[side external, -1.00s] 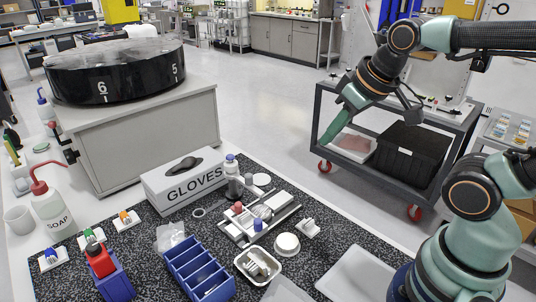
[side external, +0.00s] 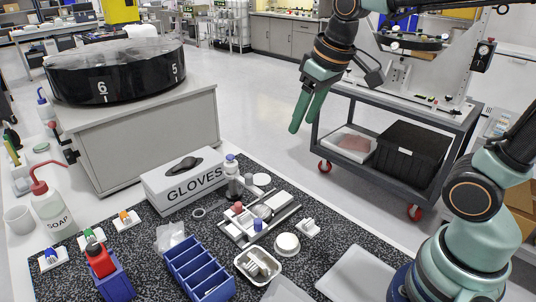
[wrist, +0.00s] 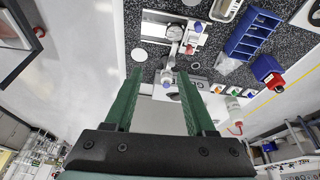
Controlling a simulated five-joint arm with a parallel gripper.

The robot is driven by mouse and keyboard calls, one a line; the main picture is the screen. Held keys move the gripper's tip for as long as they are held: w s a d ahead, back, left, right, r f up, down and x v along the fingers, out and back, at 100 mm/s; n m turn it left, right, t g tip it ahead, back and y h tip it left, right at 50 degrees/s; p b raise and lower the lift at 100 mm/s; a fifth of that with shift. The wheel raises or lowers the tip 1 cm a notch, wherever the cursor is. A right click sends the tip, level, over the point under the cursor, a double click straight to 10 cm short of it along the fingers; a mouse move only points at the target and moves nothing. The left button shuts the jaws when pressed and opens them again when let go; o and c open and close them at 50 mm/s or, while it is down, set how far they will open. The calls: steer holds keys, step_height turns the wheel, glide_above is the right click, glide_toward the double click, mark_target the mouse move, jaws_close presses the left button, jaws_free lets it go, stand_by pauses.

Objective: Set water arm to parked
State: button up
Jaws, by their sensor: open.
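No part is labelled as the water arm, and I cannot tell which one it is. A pale slotted fixture (side external: 262,215) on the speckled mat carries a red knob (side external: 238,207) and a blue knob (side external: 257,225). The fixture also shows at the top of the wrist view (wrist: 173,32). A white bottle-like part with a blue cap (side external: 231,165) stands behind it, by the glove box. My gripper (side external: 302,127) is open and empty, fingers down, in the air over the floor between bench and cart. Its green fingers frame the wrist view (wrist: 158,92), apart from everything.
A glove box (side external: 185,182), a blue divided bin (side external: 198,268), a small metal tray (side external: 258,265) and a soap bottle (side external: 52,210) crowd the bench. A black drum (side external: 115,70) stands on a cabinet behind. A grey cart (side external: 395,110) holds a black crate (side external: 410,152).

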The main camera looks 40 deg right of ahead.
steer(key=w+a+f+g, duration=0.1)
steer(key=w+a+g, duration=0.1)
steer(key=w, duration=0.4)
steer(key=n+g, duration=0.2)
glide_above(249, 174)
step_height(249, 174, down, 5)
step_height(249, 174, down, 12)
steer(key=shift+r, duration=0.1)
steer(key=shift+c, duration=0.2)
jaws_close()
stand_by(1.1)
